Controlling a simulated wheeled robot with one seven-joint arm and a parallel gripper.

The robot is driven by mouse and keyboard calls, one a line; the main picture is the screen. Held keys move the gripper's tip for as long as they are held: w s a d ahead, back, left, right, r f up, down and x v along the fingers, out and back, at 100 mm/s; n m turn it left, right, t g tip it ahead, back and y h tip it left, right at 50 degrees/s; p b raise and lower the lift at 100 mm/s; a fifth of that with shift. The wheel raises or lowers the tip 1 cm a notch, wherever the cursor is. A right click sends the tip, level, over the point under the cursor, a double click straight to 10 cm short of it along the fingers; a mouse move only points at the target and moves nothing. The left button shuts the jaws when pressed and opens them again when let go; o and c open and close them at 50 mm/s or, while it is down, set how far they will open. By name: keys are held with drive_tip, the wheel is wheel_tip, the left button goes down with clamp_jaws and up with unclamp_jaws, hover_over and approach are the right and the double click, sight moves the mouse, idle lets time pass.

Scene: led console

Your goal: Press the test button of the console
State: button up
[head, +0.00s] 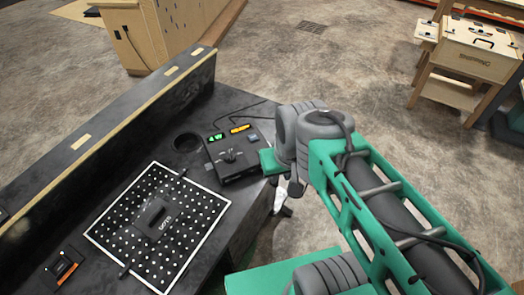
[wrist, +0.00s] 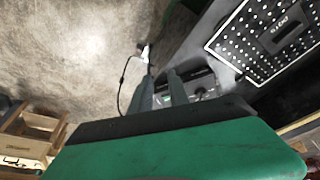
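The console is a black box (head: 232,157) at the right end of the dark bench. Its top has a green light (head: 215,137), an orange light (head: 240,129), a dark knob (head: 229,156) and a small blue-grey part (head: 254,137). I cannot tell which part is the test button. My gripper (head: 272,161) is just right of the console in the head view, its fingers mostly hidden. In the wrist view my gripper (wrist: 162,84) shows two fingers apart with nothing held between them. The console (wrist: 200,83) is partly hidden behind the fingers and the green gripper body there.
A white-edged perforated board (head: 120,215) with a black block (head: 157,218) lies left of the console. A raised ledge (head: 120,120) runs along the bench's back. A small box with an orange light (head: 62,268) sits front left.

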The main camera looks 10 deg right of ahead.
clamp_jaws()
idle(1.1)
